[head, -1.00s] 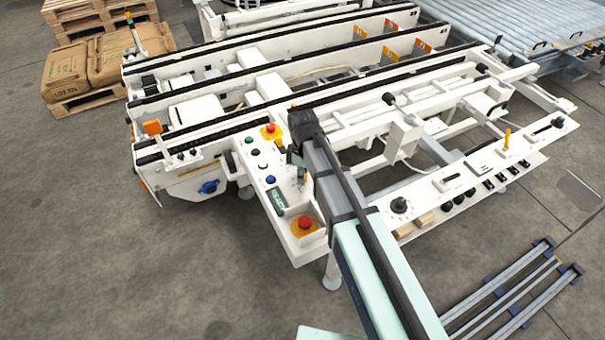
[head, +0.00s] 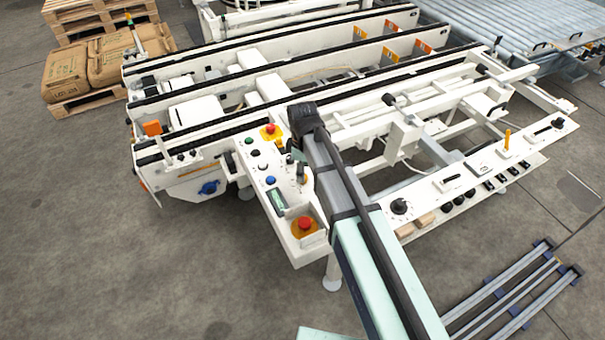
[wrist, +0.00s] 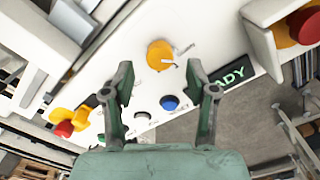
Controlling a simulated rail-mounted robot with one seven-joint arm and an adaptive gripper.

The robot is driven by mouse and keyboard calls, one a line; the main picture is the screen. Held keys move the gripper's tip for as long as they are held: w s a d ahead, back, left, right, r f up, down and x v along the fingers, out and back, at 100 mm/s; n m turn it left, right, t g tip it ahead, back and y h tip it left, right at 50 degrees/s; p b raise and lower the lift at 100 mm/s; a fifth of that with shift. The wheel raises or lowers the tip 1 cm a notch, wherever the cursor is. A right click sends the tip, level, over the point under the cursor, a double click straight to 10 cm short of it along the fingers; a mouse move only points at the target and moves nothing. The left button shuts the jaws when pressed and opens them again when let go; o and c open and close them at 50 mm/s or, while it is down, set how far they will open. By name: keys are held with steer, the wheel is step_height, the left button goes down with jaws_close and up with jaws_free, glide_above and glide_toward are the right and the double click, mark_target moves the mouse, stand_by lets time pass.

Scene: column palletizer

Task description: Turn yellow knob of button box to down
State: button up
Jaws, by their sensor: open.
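The yellow knob (wrist: 160,55) shows in the wrist view on the white face of the button box (wrist: 215,40), with a small pale pointer at its right side. My gripper (wrist: 160,68) is open and empty. Its two fingers straddle the area just below the knob in the picture, one to each side, with no clear contact. In the head view the button box (head: 291,240) stands left of my arm. My arm covers part of the box there, and I cannot make out the knob clearly.
A blue button (wrist: 169,102), a green-lettered display (wrist: 230,77) and red emergency buttons (wrist: 304,26) (wrist: 65,128) lie around the knob. In the head view, white conveyor rails (head: 200,110) lie behind the box. The floor left of it is clear.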

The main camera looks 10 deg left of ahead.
step_height(320, 180, up, 9)
stand_by(0.3)
stand_by(0.4)
